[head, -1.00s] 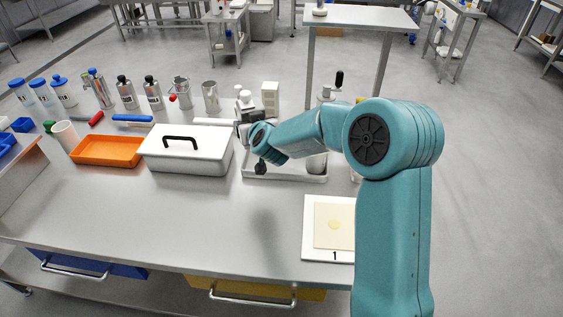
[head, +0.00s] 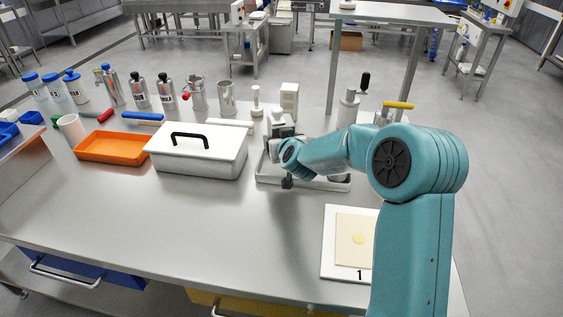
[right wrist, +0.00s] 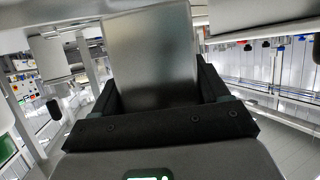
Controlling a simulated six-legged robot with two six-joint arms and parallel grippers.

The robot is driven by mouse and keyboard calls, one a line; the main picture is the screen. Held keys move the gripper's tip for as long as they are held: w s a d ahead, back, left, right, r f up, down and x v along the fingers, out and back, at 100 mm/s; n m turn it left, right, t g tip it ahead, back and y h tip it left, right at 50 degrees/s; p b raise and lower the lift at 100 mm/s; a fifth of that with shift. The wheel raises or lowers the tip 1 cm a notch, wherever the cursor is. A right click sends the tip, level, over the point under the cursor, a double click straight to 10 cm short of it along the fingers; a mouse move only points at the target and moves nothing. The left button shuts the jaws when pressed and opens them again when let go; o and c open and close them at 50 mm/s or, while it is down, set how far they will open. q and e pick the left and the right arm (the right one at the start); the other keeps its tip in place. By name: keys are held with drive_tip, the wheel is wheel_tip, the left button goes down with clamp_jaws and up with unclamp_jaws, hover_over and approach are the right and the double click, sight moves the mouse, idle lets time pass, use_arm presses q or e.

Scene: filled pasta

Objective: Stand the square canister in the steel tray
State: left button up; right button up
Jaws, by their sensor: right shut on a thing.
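My right gripper (head: 284,135) is shut on the square canister, a grey metallic, flat-sided thing. In the right wrist view the canister (right wrist: 155,60) stands between the two dark jaws and fills the upper middle. In the head view only a small part of the canister (head: 277,115) shows behind the gripper. The steel tray (head: 318,185) lies under my right forearm, and the gripper is over its left, rear part. I cannot tell whether the canister touches the tray floor. My left gripper is not in view.
A white lidded box (head: 200,160) stands just left of the tray, with an orange tray (head: 112,148) beyond it. A white square container (head: 289,98) and a white bottle (head: 257,102) stand behind. A white board (head: 330,255) lies front right. The front middle table is clear.

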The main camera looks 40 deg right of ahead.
wheel_tip(320, 180, down, 5)
drive_tip(key=shift+w+f+b, duration=0.1)
drive_tip(key=shift+b, duration=0.5)
drive_tip(key=o, duration=1.3)
drive_tip(key=shift+f, duration=0.1)
drive_tip(key=shift+r, duration=0.3)
drive_tip(key=v, duration=1.2)
drive_tip(key=shift+f, duration=0.2)
